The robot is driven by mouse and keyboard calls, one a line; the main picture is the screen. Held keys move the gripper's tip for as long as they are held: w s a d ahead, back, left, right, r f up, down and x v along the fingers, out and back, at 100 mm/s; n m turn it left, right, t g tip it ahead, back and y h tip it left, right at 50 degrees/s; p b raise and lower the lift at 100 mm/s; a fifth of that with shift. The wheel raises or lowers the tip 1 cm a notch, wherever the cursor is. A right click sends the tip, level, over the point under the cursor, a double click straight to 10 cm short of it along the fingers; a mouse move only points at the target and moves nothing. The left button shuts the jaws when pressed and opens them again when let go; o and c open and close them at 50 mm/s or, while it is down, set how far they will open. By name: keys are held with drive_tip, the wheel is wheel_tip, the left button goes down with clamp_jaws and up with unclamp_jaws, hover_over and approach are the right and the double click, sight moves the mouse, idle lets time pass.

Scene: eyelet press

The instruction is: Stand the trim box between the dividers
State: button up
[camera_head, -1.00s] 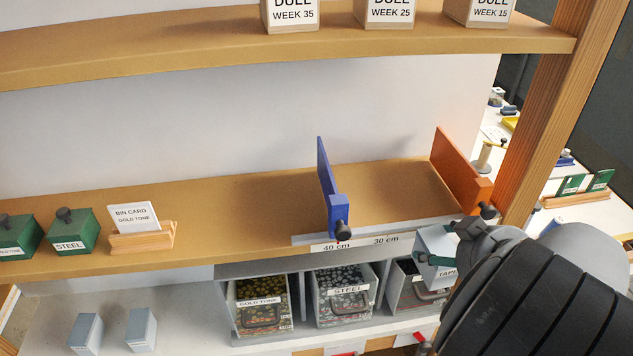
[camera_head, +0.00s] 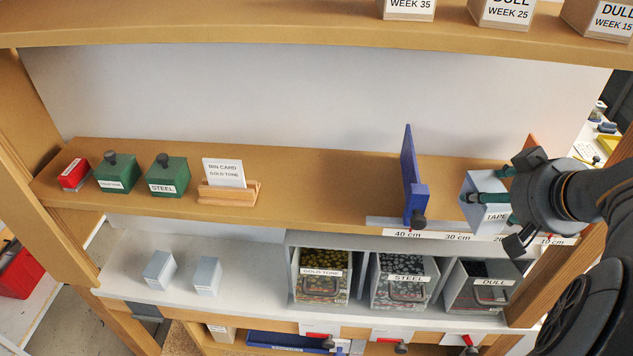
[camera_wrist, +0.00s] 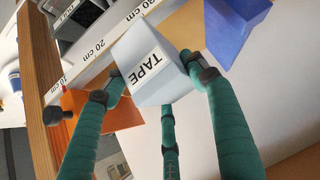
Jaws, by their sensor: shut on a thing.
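A pale blue-grey box labelled TAPE (camera_head: 482,213) is held in my gripper (camera_head: 490,198). I take it as the trim box. In the wrist view the box (camera_wrist: 133,52) sits among the three green fingers of my gripper (camera_wrist: 157,78). The blue divider (camera_head: 411,180) stands left of the box on the middle shelf, with a gap between. The orange divider (camera_head: 532,142) is mostly hidden behind my gripper; the wrist view shows it (camera_wrist: 118,112) on the other side of the box. The box looks roughly upright at the shelf's front edge. I cannot tell whether it touches the shelf.
A centimetre scale strip (camera_head: 400,232) runs along the shelf front. A bin card holder (camera_head: 229,193) and green boxes (camera_head: 167,178) stand left. Open bins (camera_head: 402,283) and two small grey boxes (camera_head: 160,270) are below. A wooden post (camera_wrist: 36,95) is close by.

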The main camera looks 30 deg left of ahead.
drive_tip(key=w+d+r+m+h+b, duration=0.1)
drive_tip(key=w+r, duration=0.2)
drive_tip(key=w, duration=0.2)
drive_tip(key=w+d+r+m+b, duration=0.1)
drive_tip(key=w+r, duration=0.2)
drive_tip(key=w, duration=0.3)
drive_tip(key=shift+t, duration=0.4)
drive_tip(key=shift+s+f, duration=0.15)
drive_tip(key=shift+f, duration=4.9)
drive_tip(key=shift+f, duration=0.15)
drive_tip(key=o, duration=1.4)
drive_tip(key=shift+c, duration=0.2)
